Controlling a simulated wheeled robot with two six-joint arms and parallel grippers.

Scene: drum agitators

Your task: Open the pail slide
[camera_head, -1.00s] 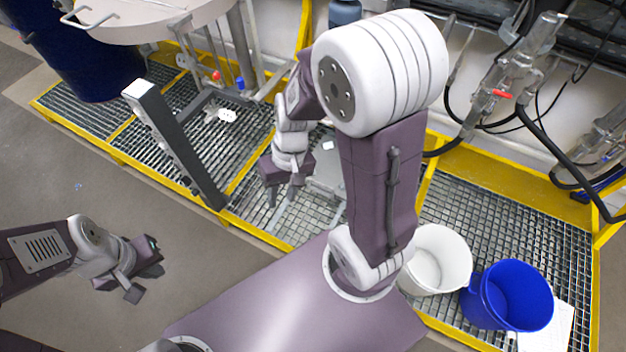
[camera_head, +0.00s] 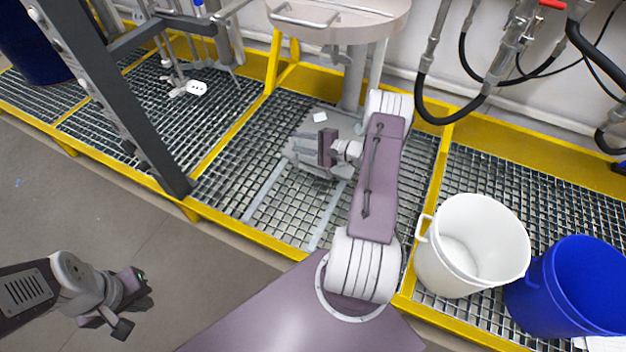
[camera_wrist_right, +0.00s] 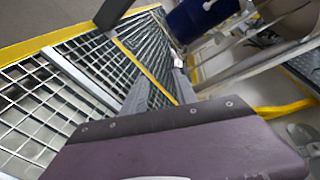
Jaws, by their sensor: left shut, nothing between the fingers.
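What looks like the pail slide is a grey plate-like carriage (camera_head: 305,158) at the back of two pale rails (camera_head: 266,190) on the grating. My right gripper (camera_head: 318,150) is over or beside this carriage in the head view. My left gripper (camera_head: 122,312) is shut and empty over the bare floor, away from the slide.
A white pail (camera_head: 455,265) and a blue pail (camera_head: 550,300) stand at the right. A dark grey post (camera_head: 135,125) rises at the left. A round beige drum-like top (camera_head: 345,22) is behind the slide. Hoses (camera_head: 432,112) hang along the wall.

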